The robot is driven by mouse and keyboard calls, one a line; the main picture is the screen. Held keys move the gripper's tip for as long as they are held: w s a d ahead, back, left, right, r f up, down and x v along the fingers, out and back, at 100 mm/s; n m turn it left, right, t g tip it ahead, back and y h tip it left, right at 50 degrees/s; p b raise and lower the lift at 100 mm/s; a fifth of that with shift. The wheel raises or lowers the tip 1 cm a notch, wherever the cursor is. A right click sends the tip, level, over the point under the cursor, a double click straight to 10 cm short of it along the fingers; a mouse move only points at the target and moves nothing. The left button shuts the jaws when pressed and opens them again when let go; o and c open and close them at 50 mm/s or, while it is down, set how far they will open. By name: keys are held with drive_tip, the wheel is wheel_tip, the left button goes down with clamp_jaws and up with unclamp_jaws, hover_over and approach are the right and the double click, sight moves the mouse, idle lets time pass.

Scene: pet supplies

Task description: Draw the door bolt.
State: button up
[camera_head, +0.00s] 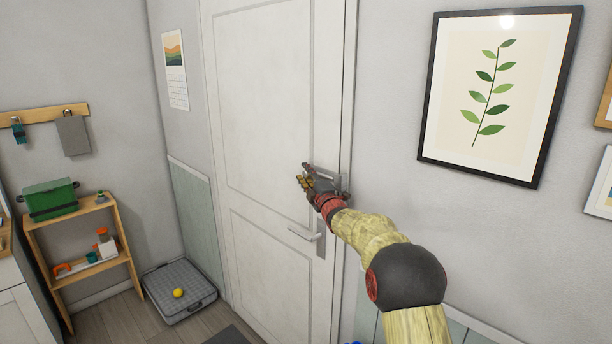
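The white door (265,100) stands shut in its frame. The door bolt (337,180) is a grey metal fitting at the door's right edge, above the lever handle (305,234). My gripper (304,181) is at the bolt, over its left part, and hides some of it. The fingers are small and dark here, so I cannot tell whether they are open, shut or touching the bolt. I cannot tell the bolt's position.
My arm reaches in from the lower right. A grey pet bed or case (180,280) with a yellow ball (178,293) lies on the floor left of the door. A wooden shelf (75,222) with a green box (50,199) stands further left. A framed leaf picture (450,100) hangs on the right wall.

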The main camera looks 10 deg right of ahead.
drive_tip(key=shift+o, duration=0.4)
drive_tip(key=shift+s+r, duration=0.1)
drive_tip(key=v, duration=1.1)
drive_tip(key=shift+s+d, duration=0.15)
drive_tip(key=shift+s, duration=0.2)
